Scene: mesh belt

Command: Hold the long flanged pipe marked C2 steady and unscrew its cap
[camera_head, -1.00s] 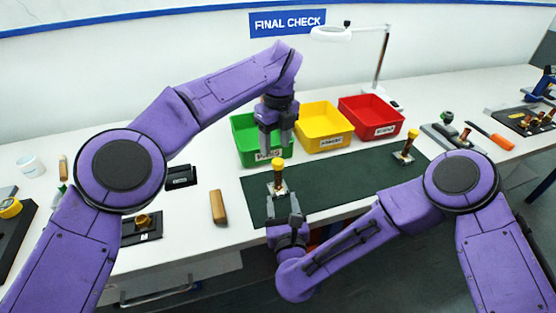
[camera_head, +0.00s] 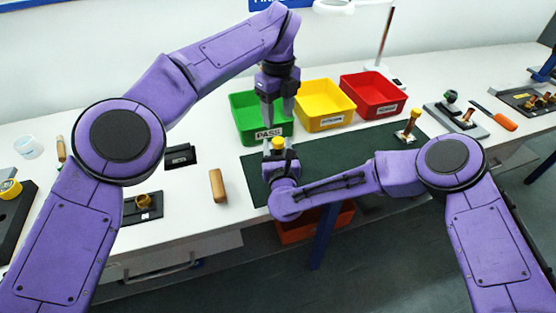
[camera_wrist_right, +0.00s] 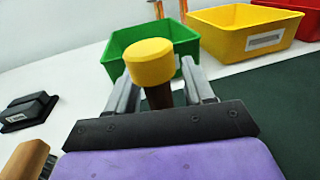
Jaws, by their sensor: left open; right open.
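A brown pipe (camera_wrist_right: 158,98) with a yellow cap (camera_wrist_right: 150,62) stands upright on the dark green mat (camera_head: 340,165); the cap also shows in the head view (camera_head: 278,142). Its marking cannot be read. My right gripper (camera_wrist_right: 160,85) is open, with one finger on each side of the pipe below the cap; I cannot tell whether either touches. My left gripper (camera_head: 278,112) is open, pointing down above the cap with a gap between them. The pipe's base is hidden.
A second yellow-capped pipe (camera_head: 409,127) stands at the mat's right end. Green (camera_head: 240,129), yellow (camera_head: 325,122) and red (camera_head: 375,110) bins line the back.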

